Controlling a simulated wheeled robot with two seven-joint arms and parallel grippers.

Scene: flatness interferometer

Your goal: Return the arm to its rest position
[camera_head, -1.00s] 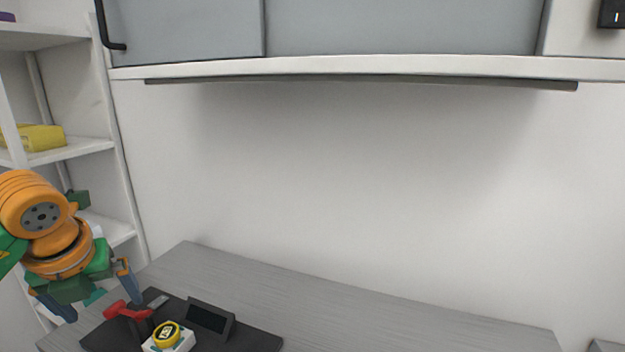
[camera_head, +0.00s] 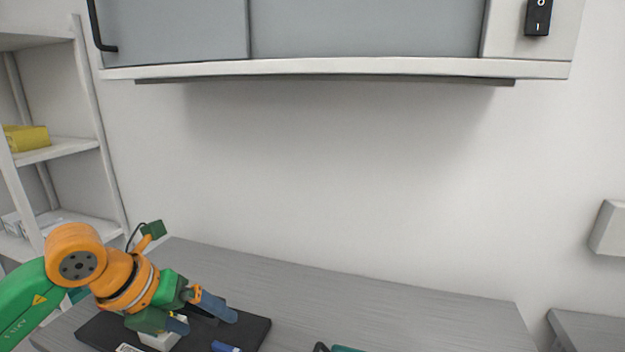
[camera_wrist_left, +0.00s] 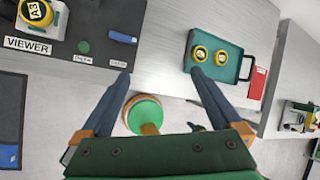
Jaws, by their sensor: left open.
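My left arm enters at the lower left of the head view. Its gripper (camera_head: 198,315) is in front of the dark mat (camera_head: 98,332) on the grey bench and partly hides it. In the left wrist view the gripper (camera_wrist_left: 160,88) has its blue fingers wide apart, with nothing held between them. A white viewer block (camera_wrist_left: 57,20) bearing a yellow disc marked A3 (camera_wrist_left: 36,11) stands on the mat. A teal tray (camera_wrist_left: 238,46) with two yellow discs lies on the bench beyond the fingers. My right gripper is not in view.
A blue item (camera_wrist_left: 122,38) lies on the mat. A red card (camera_wrist_left: 257,82) is beside the tray. A wall cabinet (camera_head: 365,28) hangs above the bench, and white shelves (camera_head: 62,148) stand at the left. The bench's middle (camera_head: 330,290) is largely clear.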

